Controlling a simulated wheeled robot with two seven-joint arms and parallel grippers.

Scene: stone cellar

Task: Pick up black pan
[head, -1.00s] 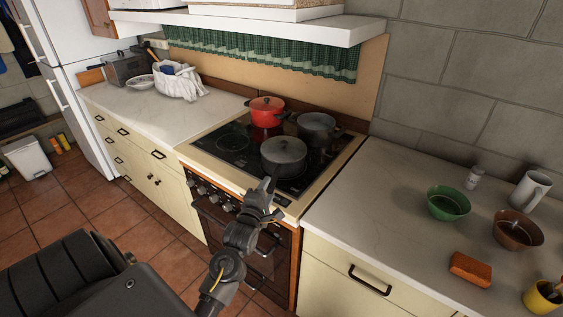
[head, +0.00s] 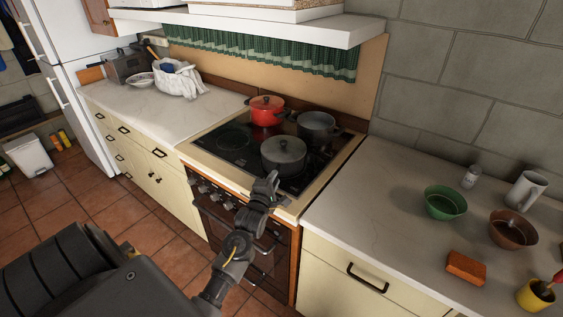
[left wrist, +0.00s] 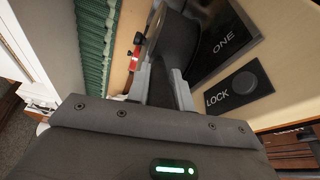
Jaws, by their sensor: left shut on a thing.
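The black pan (head: 283,156) is a dark, lidded pan at the front of the black cooktop in the head view. My left gripper (head: 272,180) is at its near side, over the front edge of the stove. In the left wrist view the dark pan (left wrist: 176,40) is just beyond the fingers. The left gripper (left wrist: 160,88) is shut on the black pan, on its near-side part; the exact contact is partly hidden by the fingers. The pan appears level, and I cannot tell whether it is off the cooktop. My right gripper is not in view.
A red pot (head: 267,111) and another dark pot (head: 317,126) stand behind the pan on the cooktop (head: 232,140). The right counter (head: 370,205) holds a green bowl (head: 444,202), a brown bowl (head: 513,229) and an orange sponge (head: 466,267). Its left part is clear.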

